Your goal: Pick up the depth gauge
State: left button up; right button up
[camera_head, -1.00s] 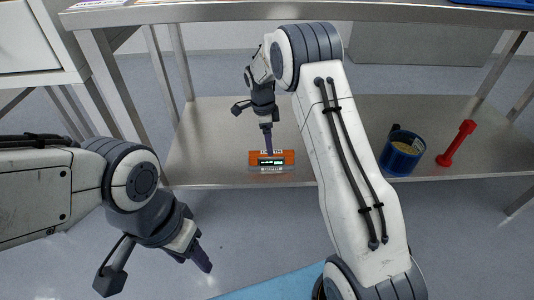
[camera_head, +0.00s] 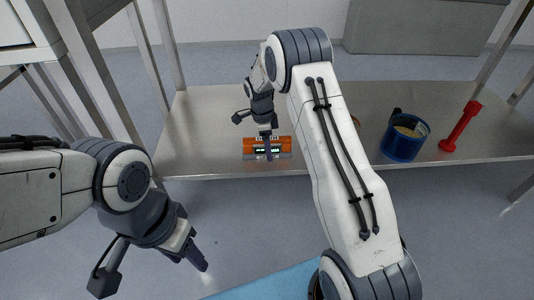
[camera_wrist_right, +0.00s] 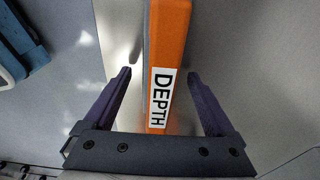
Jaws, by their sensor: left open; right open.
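The depth gauge (camera_head: 281,143) is an orange bar with a grey display part, lying on the metal shelf near its front edge. In the right wrist view the gauge (camera_wrist_right: 170,50) runs between my fingers, with a white "DEPTH" label facing me. My right gripper (camera_head: 254,137) is over the gauge and hides part of it. In its wrist view the right gripper (camera_wrist_right: 166,88) is open, with one finger on each side of the gauge and gaps showing on both sides. My left gripper (camera_head: 155,276) is open and empty, in front of the shelf at the lower left.
The metal shelf (camera_head: 205,115) is mostly bare left of the gauge. A blue cup-like container (camera_head: 401,148) and a red tool (camera_head: 460,127) stand to the right. Metal legs (camera_head: 165,40) rise around the shelf.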

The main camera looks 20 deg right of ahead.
jog(key=shift+f, duration=0.1)
grip_shut()
